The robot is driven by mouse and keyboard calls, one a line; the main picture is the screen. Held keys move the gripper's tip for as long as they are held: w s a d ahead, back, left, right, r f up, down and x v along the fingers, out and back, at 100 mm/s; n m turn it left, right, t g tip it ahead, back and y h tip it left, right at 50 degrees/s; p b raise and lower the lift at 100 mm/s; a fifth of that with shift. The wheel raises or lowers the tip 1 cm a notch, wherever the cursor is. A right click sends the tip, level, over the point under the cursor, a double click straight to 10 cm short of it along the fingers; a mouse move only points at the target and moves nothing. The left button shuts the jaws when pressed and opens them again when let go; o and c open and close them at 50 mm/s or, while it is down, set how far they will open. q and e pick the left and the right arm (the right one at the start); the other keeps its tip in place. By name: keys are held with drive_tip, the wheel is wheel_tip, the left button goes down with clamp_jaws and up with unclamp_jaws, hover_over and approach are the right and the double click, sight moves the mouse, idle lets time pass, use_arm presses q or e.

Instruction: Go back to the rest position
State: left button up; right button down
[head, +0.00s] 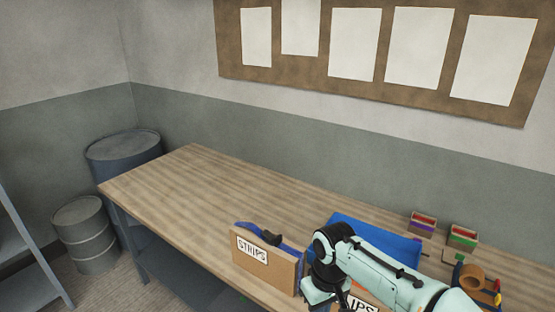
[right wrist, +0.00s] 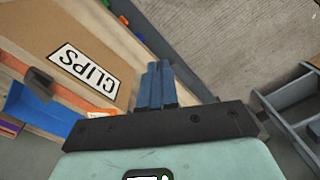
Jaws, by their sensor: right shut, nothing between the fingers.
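My right arm comes in from the lower right of the head view and bends down over the bench's front edge. Its gripper is hard to make out there. In the right wrist view my right gripper (right wrist: 158,84) shows its blue fingers together, with nothing between them. The fingers are beside the wooden board labelled CLIPS (right wrist: 112,32), over the bench edge and the floor side. I cannot tell the exact gap to the board. My left gripper is in neither view.
The wooden bench (head: 190,185) is clear on its left half. Barrels (head: 125,150) stand left; a grey shelf (right wrist: 290,110) is at right in the wrist view.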

wheel_tip(320, 180, down, 25)
drive_tip(key=s+d+m+g+y, duration=0.1)
drive_tip(key=m+y, duration=0.1)
drive_tip(key=m, duration=0.1)
drive_tip(key=s+d+f+m+y, duration=0.1)
drive_tip(key=s+f+m, duration=0.5)
drive_tip(key=s+f, duration=1)
drive_tip(key=s+d, duration=0.1)
drive_tip(key=s, duration=0.1)
drive_tip(key=shift+s+d+t, duration=0.2)
drive_tip(key=shift+s+t, duration=0.1)
drive_tip(key=shift+t, duration=0.1)
